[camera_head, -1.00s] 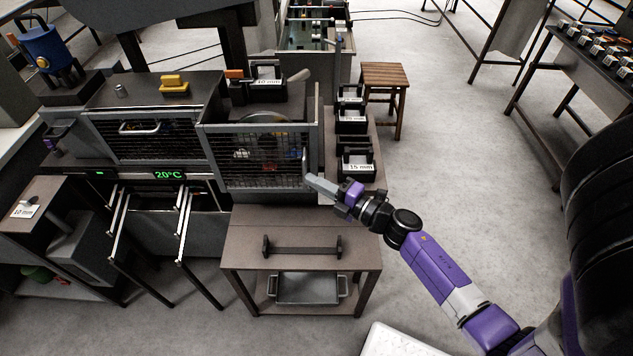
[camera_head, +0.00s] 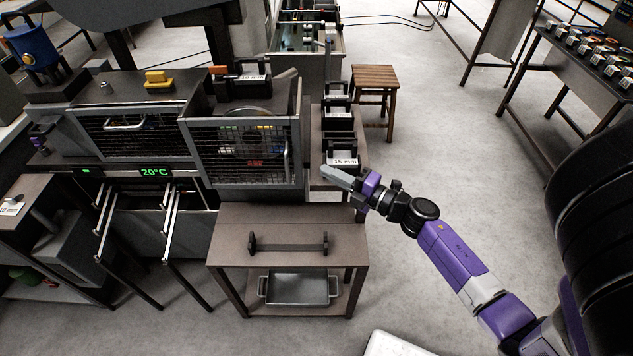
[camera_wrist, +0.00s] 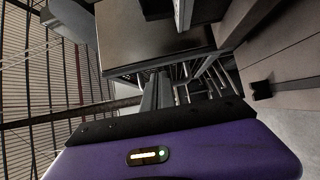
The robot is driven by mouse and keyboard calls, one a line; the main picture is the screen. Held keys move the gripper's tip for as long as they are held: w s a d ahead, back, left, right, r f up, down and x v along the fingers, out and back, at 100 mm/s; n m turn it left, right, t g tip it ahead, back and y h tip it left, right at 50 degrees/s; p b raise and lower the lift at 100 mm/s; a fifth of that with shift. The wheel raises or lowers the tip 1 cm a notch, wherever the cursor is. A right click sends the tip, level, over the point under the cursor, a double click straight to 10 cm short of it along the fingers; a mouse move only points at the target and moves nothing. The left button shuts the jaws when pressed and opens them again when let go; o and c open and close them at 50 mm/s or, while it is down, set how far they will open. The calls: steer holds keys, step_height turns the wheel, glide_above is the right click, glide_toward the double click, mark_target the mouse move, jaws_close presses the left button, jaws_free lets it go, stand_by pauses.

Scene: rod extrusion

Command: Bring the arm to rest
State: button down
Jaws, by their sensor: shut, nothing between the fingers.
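My gripper (camera_head: 342,180) is shut and empty at the end of my purple and black arm, which reaches in from the lower right. Its tip is in the air to the right of the mesh-fronted cage door (camera_head: 243,150) of the machine. In the picture it is just below the black box labelled 15 mm (camera_head: 341,160). In the wrist view, the purple gripper body fills the bottom, and mesh (camera_wrist: 30,60) shows close at the left. I cannot tell how far the fingers are from the cage.
A brown table (camera_head: 288,222) with a black-ended bar rack (camera_head: 288,243) stands below the cage. A metal tray (camera_head: 297,288) is on its lower shelf. A wooden stool (camera_head: 374,80) stands behind, and a table with several blocks (camera_head: 585,62) is at right. The floor between is open.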

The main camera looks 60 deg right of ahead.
steer(key=shift+s+d, duration=0.35)
steer(key=shift+d, duration=0.2)
steer(key=a+r+m+t, duration=0.1)
steer(key=a+r+m, duration=0.4)
steer(key=a+r, duration=0.3)
steer(key=s+a+m+g+y, duration=0.1)
steer(key=s+a+m, duration=0.4)
steer(key=a, duration=0.8)
steer(key=s+a+m+g+y+b, duration=0.1)
steer(key=s+a+m+g, duration=0.2)
steer(key=s+a, duration=0.9)
steer(key=a+m, duration=0.1)
steer(key=m, duration=0.2)
steer(key=shift+s+a+y, duration=0.25)
steer(key=shift+a+y, duration=0.05)
